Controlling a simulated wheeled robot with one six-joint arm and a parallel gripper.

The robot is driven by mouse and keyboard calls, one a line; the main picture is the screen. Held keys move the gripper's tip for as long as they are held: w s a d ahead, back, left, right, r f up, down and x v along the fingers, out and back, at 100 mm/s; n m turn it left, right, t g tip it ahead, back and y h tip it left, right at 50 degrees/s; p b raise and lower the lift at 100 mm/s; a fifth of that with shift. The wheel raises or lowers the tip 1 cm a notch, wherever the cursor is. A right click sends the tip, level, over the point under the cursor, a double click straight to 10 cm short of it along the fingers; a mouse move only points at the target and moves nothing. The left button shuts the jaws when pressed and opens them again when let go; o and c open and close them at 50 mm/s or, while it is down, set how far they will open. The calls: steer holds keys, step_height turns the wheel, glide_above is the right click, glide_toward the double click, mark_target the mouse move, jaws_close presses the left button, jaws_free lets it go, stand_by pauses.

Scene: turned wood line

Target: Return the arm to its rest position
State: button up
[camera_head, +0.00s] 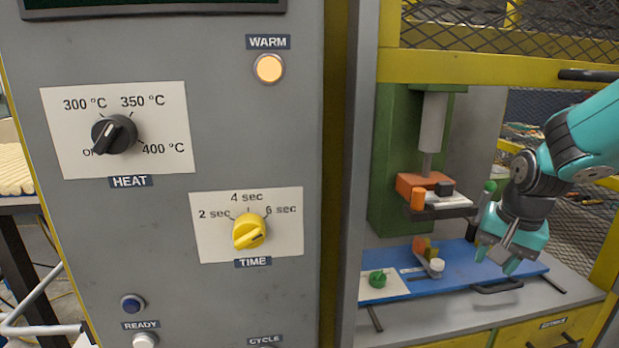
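My gripper (496,259) is at the right, inside the press opening, with its teal fingertips pointing down. The fingertips stand apart with nothing visible between them. It hangs over the right part of the blue board (460,264), near a black handle (497,286) at the board's front edge. I cannot tell whether a fingertip touches the board. My teal and dark grey arm reaches in from the right edge of the view.
The green press (393,165) stands left of my gripper, its orange head (415,184) raised over the board. A green-knobbed piece (377,279) lies at the board's left. Yellow posts and mesh (535,46) surround the opening. The grey control panel (220,130) has its WARM lamp (269,68) lit.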

steer(key=s+a+f+n, duration=0.2)
steer(key=s+a+n, duration=0.65)
steer(key=s, duration=0.25)
steer(key=s+a+r+n+g+y, duration=0.1)
steer(key=s+a+r+n+y, duration=0.1)
steer(key=s+a+r+n, duration=0.1)
steer(key=s+a+r+n+g+y, duration=0.1)
steer(key=s+a+r+n+y, duration=0.1)
steer(key=s+a, duration=0.5)
steer(key=a+r+n, duration=0.1)
steer(key=a+r, duration=0.1)
steer(key=a, duration=0.1)
steer(key=shift+s+a+r, duration=0.2)
steer(key=shift+a+r, duration=0.1)
steer(key=shift+r, duration=0.05)
stand_by(0.4)
